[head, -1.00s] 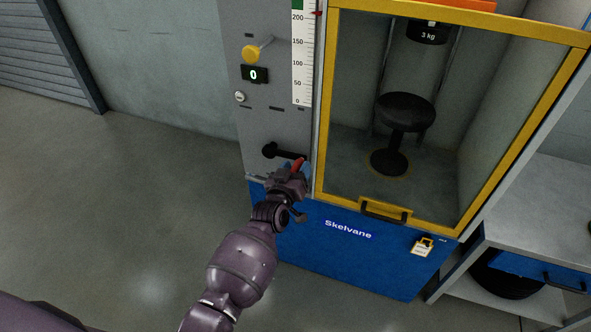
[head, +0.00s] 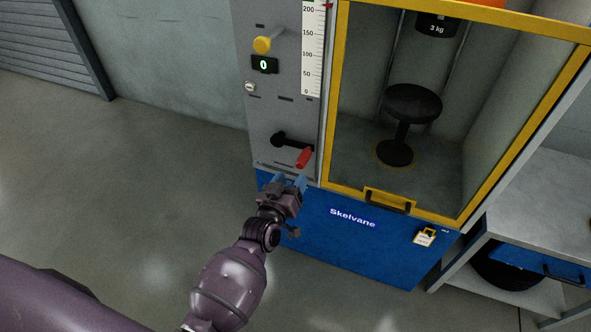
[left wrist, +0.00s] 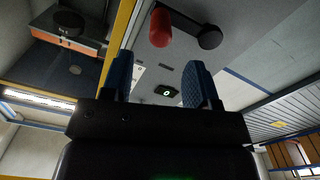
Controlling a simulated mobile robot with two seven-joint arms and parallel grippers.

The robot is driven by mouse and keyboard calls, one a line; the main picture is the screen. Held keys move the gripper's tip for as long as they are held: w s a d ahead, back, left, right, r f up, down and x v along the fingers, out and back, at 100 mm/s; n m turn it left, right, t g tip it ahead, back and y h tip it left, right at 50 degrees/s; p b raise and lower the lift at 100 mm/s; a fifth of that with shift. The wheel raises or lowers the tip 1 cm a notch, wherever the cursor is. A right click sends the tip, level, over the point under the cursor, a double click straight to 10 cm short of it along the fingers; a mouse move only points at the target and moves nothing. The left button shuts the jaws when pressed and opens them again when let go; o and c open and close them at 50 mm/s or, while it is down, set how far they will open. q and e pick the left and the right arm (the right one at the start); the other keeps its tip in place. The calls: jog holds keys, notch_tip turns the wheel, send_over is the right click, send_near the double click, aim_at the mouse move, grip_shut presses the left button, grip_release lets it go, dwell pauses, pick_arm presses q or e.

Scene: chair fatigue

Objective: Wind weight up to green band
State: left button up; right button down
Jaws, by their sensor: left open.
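The crank is a black arm (head: 284,140) on the grey panel with a red handle (head: 304,158) at its right end. The red handle also shows in the left wrist view (left wrist: 160,28), beyond and between the fingers. My left gripper (head: 290,181) is open and empty, just below the red handle and apart from it. The green band is out of view.
A black stool (head: 411,103) stands under the weight inside the cabinet. A yellow knob (head: 263,45) and a display reading 0 (head: 264,65) are above the crank. A padlock with a tag (head: 425,236) hangs low right. Floor at left is clear.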

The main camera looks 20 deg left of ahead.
pick_arm(q)
jog(key=shift+s, duration=0.9)
